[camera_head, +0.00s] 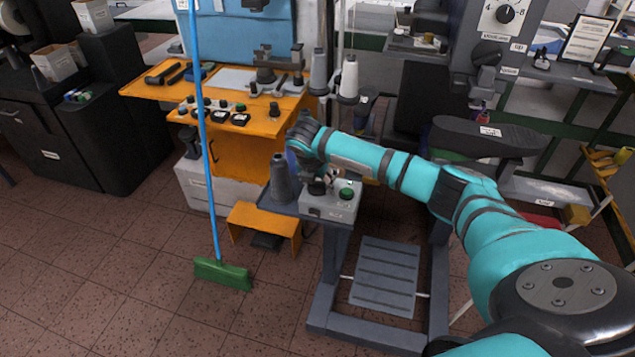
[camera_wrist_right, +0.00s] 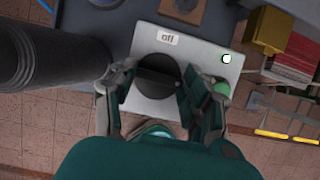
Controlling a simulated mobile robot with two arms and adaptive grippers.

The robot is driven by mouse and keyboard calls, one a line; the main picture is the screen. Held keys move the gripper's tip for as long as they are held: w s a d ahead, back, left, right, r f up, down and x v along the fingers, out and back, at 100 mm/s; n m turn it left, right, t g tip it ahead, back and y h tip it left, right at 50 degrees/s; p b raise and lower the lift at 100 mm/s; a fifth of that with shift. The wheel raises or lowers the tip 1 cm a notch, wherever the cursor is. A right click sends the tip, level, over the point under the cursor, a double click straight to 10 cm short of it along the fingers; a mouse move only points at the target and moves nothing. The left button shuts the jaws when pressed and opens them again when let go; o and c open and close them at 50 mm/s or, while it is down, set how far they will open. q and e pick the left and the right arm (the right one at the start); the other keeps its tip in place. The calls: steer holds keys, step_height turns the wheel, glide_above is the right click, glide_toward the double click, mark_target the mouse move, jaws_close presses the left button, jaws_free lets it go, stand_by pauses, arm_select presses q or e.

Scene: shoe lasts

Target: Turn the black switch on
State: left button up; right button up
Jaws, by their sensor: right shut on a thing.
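The black switch (camera_wrist_right: 157,68) is a round knob with a raised ridge on a light grey control box (camera_wrist_right: 200,48). In the wrist view the ridge lies roughly across the picture, and an "off" label (camera_wrist_right: 167,38) sits just beyond the knob. My right gripper (camera_wrist_right: 158,86) has one finger on each side of the switch and is shut on it. In the head view the box (camera_head: 335,207) sits on a small grey stand, and my right gripper (camera_head: 320,178) is over its left part, largely hiding the switch. My left gripper is in neither view.
A green button (camera_head: 346,193) is on the box, right of the switch. A dark grey cone (camera_head: 280,181) stands close on the left. An orange workbench (camera_head: 255,128) is behind, and a green broom (camera_head: 223,273) stands to the left. Open tiled floor lies at front left.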

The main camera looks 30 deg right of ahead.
stand_by(0.3)
steer(key=o, duration=1.2)
steer(key=shift+c, duration=0.2)
steer(key=v, duration=1.2)
steer(key=shift+w, duration=0.1)
